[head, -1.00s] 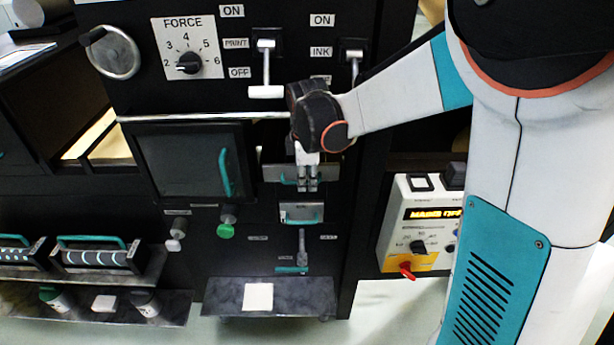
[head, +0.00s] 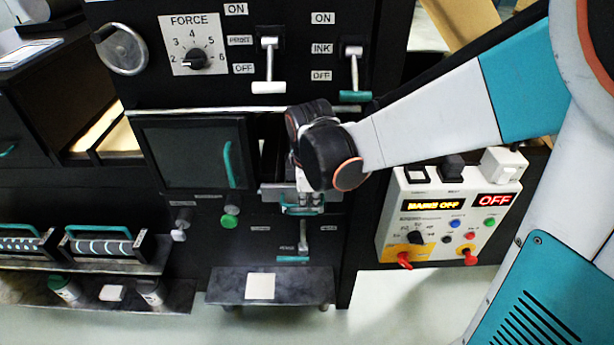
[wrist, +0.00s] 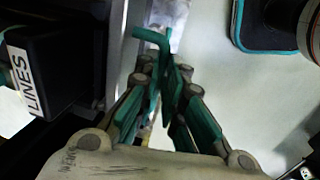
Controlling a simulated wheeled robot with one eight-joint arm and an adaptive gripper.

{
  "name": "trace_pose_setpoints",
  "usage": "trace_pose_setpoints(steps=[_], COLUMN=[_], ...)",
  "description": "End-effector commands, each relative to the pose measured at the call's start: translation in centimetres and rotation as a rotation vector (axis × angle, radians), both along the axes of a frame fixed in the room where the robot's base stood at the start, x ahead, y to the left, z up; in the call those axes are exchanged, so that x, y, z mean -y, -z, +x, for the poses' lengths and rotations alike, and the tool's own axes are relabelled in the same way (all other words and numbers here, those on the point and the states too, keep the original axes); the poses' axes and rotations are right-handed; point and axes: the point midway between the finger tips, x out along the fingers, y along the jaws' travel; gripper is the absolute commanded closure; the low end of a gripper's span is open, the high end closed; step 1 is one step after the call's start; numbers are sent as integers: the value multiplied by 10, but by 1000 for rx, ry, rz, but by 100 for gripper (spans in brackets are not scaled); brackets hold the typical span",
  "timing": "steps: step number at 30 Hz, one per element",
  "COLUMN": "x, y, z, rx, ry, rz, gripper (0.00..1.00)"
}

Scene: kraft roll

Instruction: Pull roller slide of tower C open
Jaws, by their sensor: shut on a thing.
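The roller slide (head: 272,191) is a metal-fronted drawer in the black press tower, right of the dark window. In the head view it stands out from the tower, and a dark opening shows above it. My gripper (head: 303,188) is at the slide's front, and my dark wrist hides part of it. In the wrist view my gripper's teal-padded fingers (wrist: 168,92) are closed together on the teal bar handle (wrist: 150,36). The handle's far end sticks out past the fingertips. How far the slide is out is hard to judge.
A dark window with a teal handle (head: 229,163) is left of the slide. A green knob (head: 230,220) and a low metal shelf (head: 225,288) with a white pad are below. A control box (head: 390,230) stands to the right. A black box marked LINES (wrist: 62,60) is close in the wrist view.

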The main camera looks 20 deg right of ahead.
Motion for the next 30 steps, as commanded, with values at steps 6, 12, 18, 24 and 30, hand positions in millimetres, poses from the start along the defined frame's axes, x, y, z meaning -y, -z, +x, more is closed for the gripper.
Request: trace_pose_setpoints(steps=[6, 12, 18, 24, 30], x=[-20, -37, -53, -65, -72], y=[-2, -2, -2, -1, 0], z=[-62, -115, -164, -202, -225], rx=[-2, -1, -1, -1, -1], ry=[-4, -5, -6, -6, -4], rz=[1, 0, 1, -1, 0], gripper=[100, 100, 100, 100, 100])
